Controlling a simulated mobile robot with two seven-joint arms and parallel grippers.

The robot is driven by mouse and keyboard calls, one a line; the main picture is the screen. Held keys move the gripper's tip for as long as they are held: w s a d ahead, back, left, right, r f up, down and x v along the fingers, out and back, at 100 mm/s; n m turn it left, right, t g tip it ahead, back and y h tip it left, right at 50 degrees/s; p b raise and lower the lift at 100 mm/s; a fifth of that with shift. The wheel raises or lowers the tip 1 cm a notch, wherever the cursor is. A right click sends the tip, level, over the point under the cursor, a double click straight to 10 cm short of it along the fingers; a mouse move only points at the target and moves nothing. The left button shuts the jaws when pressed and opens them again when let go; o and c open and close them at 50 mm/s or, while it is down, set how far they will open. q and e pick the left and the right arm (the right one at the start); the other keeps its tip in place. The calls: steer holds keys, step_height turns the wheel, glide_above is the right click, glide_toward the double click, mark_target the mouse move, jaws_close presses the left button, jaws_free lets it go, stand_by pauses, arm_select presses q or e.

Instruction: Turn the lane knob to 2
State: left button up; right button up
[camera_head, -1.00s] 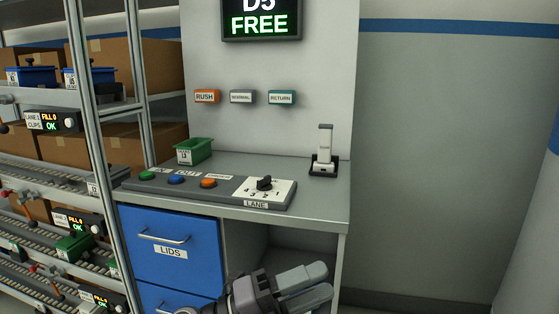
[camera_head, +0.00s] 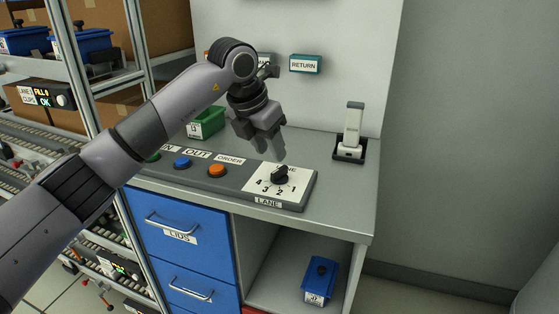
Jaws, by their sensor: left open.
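The black lane knob (camera_head: 280,175) sits on a white dial plate (camera_head: 262,183) marked with numbers including 4, 3, 2 and 1, at the right end of the grey control panel (camera_head: 300,196). A "LANE" label (camera_head: 268,203) is on the panel's front. The knob's exact pointer setting is too small to read surely. My left gripper (camera_head: 266,150) is open, pointing down, above and slightly left of the knob, apart from it. My right gripper does not show.
Orange (camera_head: 217,171) and blue (camera_head: 183,163) buttons lie left of the dial. A green bin (camera_head: 207,122) stands behind them. A white-handled device (camera_head: 352,135) stands at the right rear. Blue drawers (camera_head: 183,233) are below, with a blue box (camera_head: 320,281) on the lower shelf.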

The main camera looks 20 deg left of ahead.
mark_target(278, 170)
arm_select(q)
steer(key=x, duration=0.7)
steer(key=shift+a, duration=0.2)
jaws_close()
